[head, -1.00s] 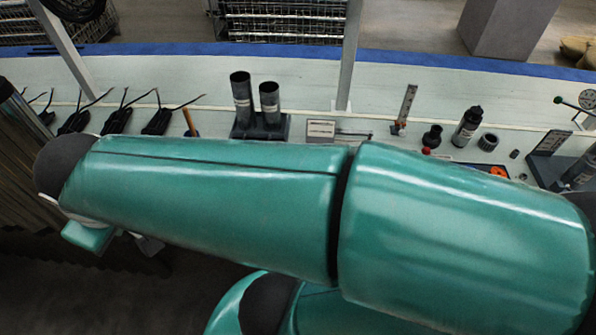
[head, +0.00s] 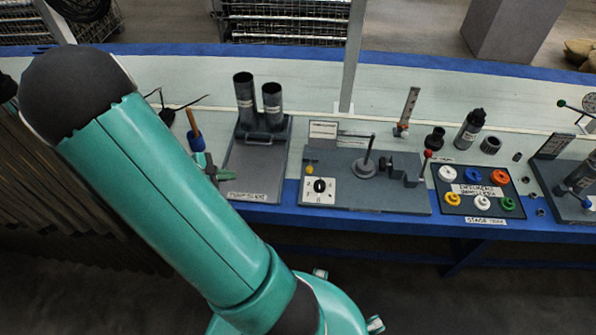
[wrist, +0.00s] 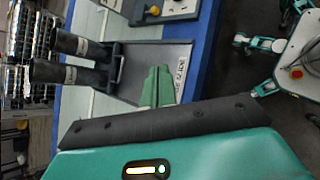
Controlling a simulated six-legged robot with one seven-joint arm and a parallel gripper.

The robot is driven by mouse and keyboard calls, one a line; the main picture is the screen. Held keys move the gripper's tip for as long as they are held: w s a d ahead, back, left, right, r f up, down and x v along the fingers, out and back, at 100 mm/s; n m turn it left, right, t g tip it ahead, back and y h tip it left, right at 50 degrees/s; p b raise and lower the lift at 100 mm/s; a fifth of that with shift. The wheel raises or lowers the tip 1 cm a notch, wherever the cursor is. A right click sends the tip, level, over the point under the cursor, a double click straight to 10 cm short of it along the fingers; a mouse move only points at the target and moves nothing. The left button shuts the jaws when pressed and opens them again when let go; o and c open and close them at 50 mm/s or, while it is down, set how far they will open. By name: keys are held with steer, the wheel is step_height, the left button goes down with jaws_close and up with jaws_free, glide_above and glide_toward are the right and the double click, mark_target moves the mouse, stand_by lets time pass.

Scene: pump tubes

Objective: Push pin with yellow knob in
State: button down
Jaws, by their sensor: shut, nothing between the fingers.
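The yellow knob (head: 309,169) is small and round. It sits at the left end of a grey fixture board, just above a white dial plate (head: 320,190). It also shows near the top edge of the wrist view (wrist: 154,10). The pin's shaft is too small to make out. My gripper (wrist: 158,78) is shut and empty, with its green fingers pointing over the grey tray (wrist: 180,58). In the head view its green tip shows beside the tray's left edge, left of the yellow knob and apart from it. My arm hides part of the gripper there.
Two dark tubes (head: 245,100) stand at the back of the tray. The fixture board (head: 390,200) carries an upright rod (head: 368,150) and a red-knobbed lever (head: 427,155). A panel of coloured rings (head: 480,190) lies farther right. A metal post (head: 352,60) stands behind the fixture.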

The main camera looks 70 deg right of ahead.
steer(key=s+d+f+n+h, duration=0.1)
steer(key=s+d+f+n, duration=0.1)
steer(key=d+f, duration=0.1)
steer(key=s+d+f+n+g+h, duration=0.1)
steer(key=s+d+f+n, duration=0.1)
steer(key=f, duration=0.3)
steer(key=s+d+f+n+h, duration=0.1)
steer(key=s+d+f+n, duration=0.1)
steer(key=s+d+f, duration=0.2)
steer(key=shift+s+d+f+g, duration=0.15)
steer(key=shift+d+f+g, duration=0.15)
steer(key=shift+g, duration=0.1)
glide_toward(309, 165)
steer(key=s+d+f, duration=0.2)
steer(key=s, duration=0.1)
steer(key=shift+s+d+f, duration=0.2)
steer(key=shift+f, duration=0.05)
steer(key=shift+w+d+r, duration=0.1)
steer(key=shift+d, duration=0.45)
steer(key=shift+w+d, duration=0.15)
steer(key=shift+d, duration=0.4)
